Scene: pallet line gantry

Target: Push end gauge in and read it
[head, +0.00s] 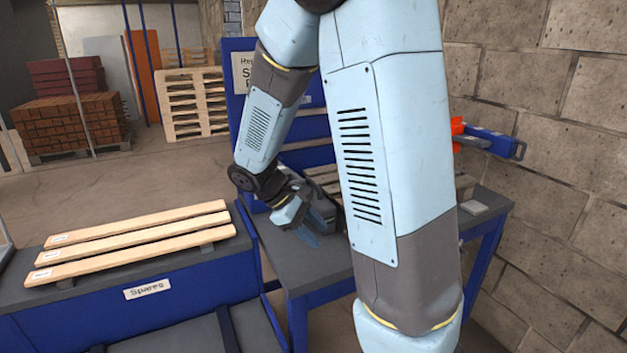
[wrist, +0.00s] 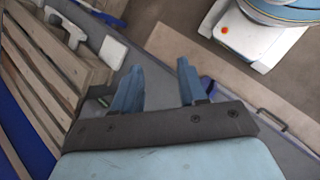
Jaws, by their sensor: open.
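My gripper (wrist: 158,69) is open and empty in the wrist view. Its two blue fingers stand apart above the grey bench top. In the head view my gripper (head: 307,235) hangs low over the bench, left of my large arm link, which hides part of the bench. I cannot tell the end gauge for certain. A pale, angular piece (wrist: 68,28) lies against the wooden slats at the upper left of the wrist view. It may be the gauge, and it is apart from the fingers. A pale rounded block (wrist: 112,52) sits beside the slats, nearer the fingers.
The slatted wooden pallet (wrist: 40,75) fills the left of the wrist view. In the head view, the blue-legged bench (head: 275,262) stands beside a spares bench (head: 120,263) with several boards (head: 140,235). A block wall (head: 545,150) closes the right side. Stacked pallets stand behind.

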